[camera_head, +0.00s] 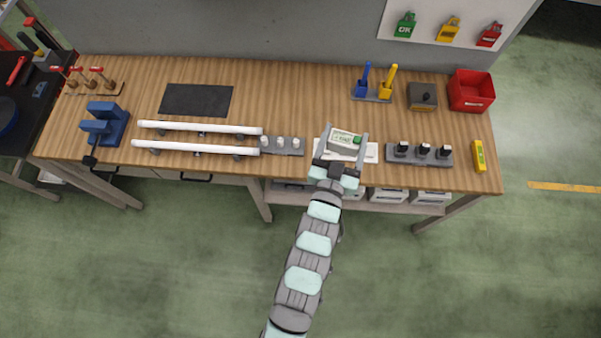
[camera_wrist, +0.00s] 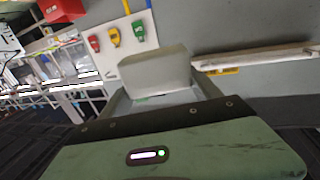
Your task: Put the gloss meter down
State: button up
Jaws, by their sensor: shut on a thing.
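The gloss meter (camera_head: 343,144) is a pale grey-white box with a small screen and a green patch, at the front middle of the bench in the head view. My gripper (camera_head: 340,150) is shut on it, one finger on each side. A white plate (camera_head: 370,152) lies on the bench under or just behind the meter; whether they touch cannot be told. In the wrist view the pale box (camera_wrist: 155,72) sits between my fingers, and its underside is hidden.
A grey holder with white-topped pieces (camera_head: 282,145) stands left, and a dark holder with black knobs (camera_head: 420,153) stands right. White tubes (camera_head: 200,128) lie further left. A yellow tool (camera_head: 479,156) and red bin (camera_head: 470,90) are at the right end. Bare wood (camera_head: 300,100) lies behind the meter.

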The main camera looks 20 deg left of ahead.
jog(key=a+f+n+y+b, duration=0.1)
jog(key=a+f+y+b, duration=0.1)
jog(key=a+b, duration=0.4)
jog(key=a+f+n+g+y+b, duration=0.1)
jog(key=a+f+b, duration=0.4)
jog(key=b, duration=0.6)
jog(key=shift+w+a+f+n+y+b, duration=0.2)
jog(key=shift+a+n+y+b, duration=0.1)
jog(key=shift+a+y+b, duration=0.15)
notch_tip(320, 180, down, 15)
jog(key=b, duration=0.7)
jog(key=shift+r, duration=0.15)
jog(key=shift+f, duration=2.45)
